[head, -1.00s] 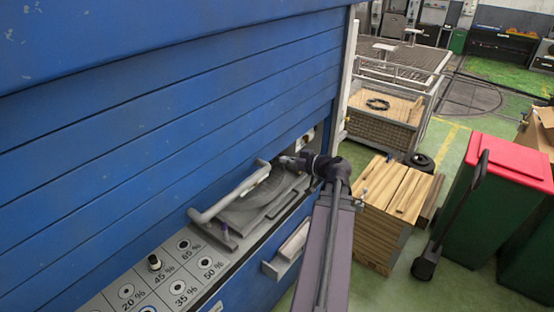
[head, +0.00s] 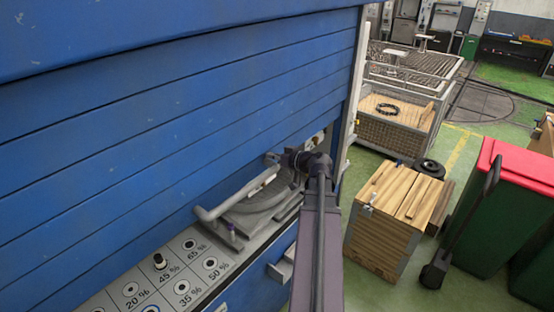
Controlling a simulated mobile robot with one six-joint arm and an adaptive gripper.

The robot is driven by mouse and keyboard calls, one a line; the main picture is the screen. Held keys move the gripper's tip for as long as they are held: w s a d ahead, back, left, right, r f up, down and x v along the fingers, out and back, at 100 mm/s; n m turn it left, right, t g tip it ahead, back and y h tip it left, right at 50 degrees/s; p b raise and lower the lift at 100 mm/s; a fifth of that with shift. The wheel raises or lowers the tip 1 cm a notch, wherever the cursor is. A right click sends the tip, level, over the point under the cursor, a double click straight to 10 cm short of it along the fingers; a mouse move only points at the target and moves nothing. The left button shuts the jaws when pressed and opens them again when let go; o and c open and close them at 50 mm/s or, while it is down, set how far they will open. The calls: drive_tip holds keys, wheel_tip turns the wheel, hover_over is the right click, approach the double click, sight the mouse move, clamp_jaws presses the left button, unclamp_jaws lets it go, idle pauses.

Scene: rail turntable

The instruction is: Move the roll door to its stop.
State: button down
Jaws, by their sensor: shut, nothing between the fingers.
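The roll door (head: 170,130) is a blue slatted shutter that fills the left half of the head view. Its lower edge hangs above a grey counter, with a gap where grey parts show. A light grey bar handle (head: 228,200) stands out low on the door, slanting up to the right. My gripper (head: 272,158) is at the far upper end of this handle, pointing left toward the door. Its fingers are shut with nothing between them. They look very close to the bar; I cannot tell whether they touch it. My wrist and arm hide part of the counter's right end.
Right of my arm stand a wooden crate (head: 385,245), a wire-sided bin (head: 392,132) and a green bin with a red lid (head: 490,215). Green floor shows between them.

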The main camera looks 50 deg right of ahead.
drive_tip(key=shift+w, duration=0.15)
drive_tip(key=shift+a, duration=0.25)
drive_tip(key=shift+d+f, duration=0.15)
drive_tip(key=shift+d, duration=0.05)
drive_tip(key=shift+d+f+b, duration=0.1)
drive_tip(key=shift+f+b, duration=0.4)
drive_tip(key=shift+b, duration=0.1)
wheel_tip(320, 180, down, 43)
drive_tip(key=b, duration=4.3)
drive_tip(key=shift+f, duration=0.1)
